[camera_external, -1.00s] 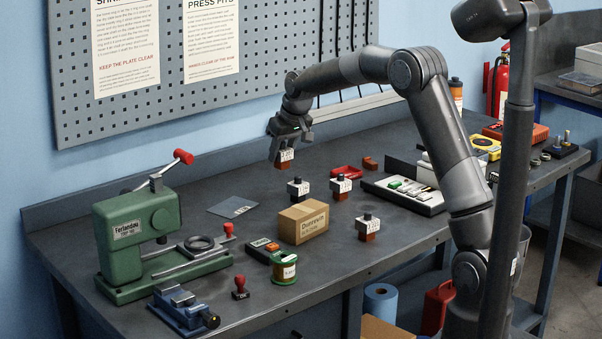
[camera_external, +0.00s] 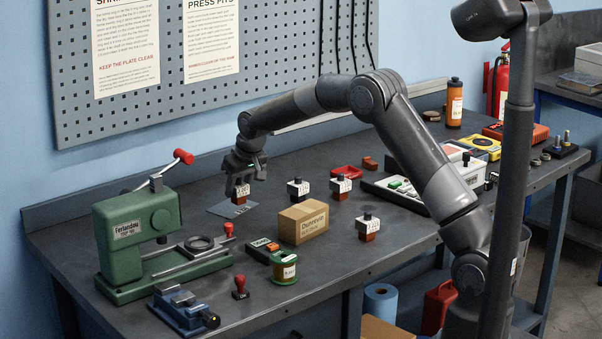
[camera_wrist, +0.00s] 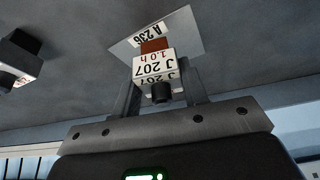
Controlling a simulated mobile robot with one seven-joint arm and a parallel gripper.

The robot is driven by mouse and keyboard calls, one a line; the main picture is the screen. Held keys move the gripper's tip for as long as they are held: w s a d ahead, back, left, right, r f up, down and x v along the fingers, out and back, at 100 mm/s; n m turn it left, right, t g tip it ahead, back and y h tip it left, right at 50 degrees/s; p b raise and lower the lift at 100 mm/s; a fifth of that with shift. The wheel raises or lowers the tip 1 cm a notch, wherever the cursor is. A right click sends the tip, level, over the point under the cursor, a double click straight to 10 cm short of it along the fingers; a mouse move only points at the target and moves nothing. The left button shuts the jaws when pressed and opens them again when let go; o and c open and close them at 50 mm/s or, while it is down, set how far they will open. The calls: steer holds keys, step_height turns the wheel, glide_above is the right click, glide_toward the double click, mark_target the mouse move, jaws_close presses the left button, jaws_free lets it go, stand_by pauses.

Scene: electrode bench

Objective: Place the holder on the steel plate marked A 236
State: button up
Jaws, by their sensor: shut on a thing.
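The held holder (camera_external: 241,191) is a white block with a dark knob and a brown-red lower part. In the wrist view the holder (camera_wrist: 154,66) reads "J 207" and "1.0 h". My gripper (camera_external: 243,176) is shut on it, with a finger on each side in the wrist view (camera_wrist: 160,88). The steel plate (camera_external: 220,209) lies flat on the bench, and the holder is over or on its right part. In the wrist view the plate (camera_wrist: 184,32) shows the label "A 236" beside the holder's brown part. I cannot tell whether the holder touches the plate.
Similar holders stand to the right: one (camera_external: 298,189), another (camera_external: 341,188) and a third (camera_external: 368,228). A green press (camera_external: 135,243) stands to the left. The bench behind the plate is clear.

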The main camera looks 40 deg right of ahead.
steer(key=shift+f, duration=0.95)
steer(key=shift+f, duration=0.2)
steer(key=o, duration=1.3)
